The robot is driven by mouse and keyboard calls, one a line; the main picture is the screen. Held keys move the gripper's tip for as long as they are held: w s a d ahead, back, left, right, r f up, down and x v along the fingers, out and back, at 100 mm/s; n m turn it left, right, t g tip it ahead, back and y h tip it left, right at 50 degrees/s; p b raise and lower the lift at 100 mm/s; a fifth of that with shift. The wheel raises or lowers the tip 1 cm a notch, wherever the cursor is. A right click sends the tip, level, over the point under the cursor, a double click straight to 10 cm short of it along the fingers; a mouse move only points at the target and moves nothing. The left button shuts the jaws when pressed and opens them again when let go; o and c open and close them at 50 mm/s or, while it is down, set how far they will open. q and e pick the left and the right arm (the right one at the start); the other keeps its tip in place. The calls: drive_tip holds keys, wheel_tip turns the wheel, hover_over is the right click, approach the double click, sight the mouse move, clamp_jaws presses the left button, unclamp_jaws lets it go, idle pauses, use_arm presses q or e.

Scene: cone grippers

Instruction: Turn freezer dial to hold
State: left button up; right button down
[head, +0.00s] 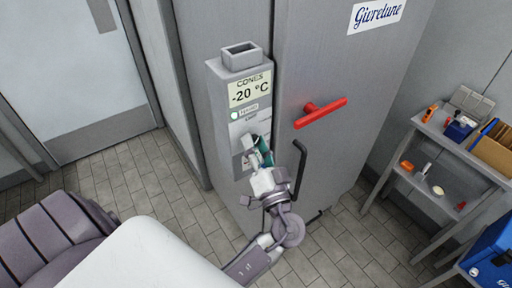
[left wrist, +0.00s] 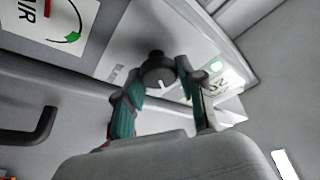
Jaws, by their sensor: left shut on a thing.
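The freezer control box (head: 213,115) is on the grey freezer, with a display (head: 249,92) reading CONES and -20 °C. The dial (left wrist: 157,68) is a dark round knob with a white pointer mark, seen in the left wrist view. Part of the label beside it reads "BLA"; the rest is covered. My left gripper (head: 258,150) is at the lower part of the panel, and its teal fingertips are shut on the dial, one on each side, in the left wrist view (left wrist: 165,82). In the head view the gripper hides most of the dial. My right gripper is not in view.
A red handle (head: 320,113) sticks out from the freezer door, right of the panel. A black handle (head: 299,165) is close beside my left gripper. A shelf unit (head: 429,185) with small items and a blue box (head: 494,258) stand at the right. Tiled floor lies open at the left.

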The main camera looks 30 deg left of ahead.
use_arm(q)
drive_tip(key=m+h, duration=0.1)
drive_tip(key=m, duration=0.2)
drive_tip(key=shift+r+t, duration=0.15)
drive_tip(key=shift+t, duration=0.25)
drive_tip(key=shift+m+h+p, duration=0.55)
drive_tip(key=shift+m+h, duration=0.05)
drive_tip(key=shift+m, duration=0.6)
drive_tip(key=o, duration=1.1)
drive_tip(key=v, duration=1.2)
drive_tip(key=shift+a, duration=0.1)
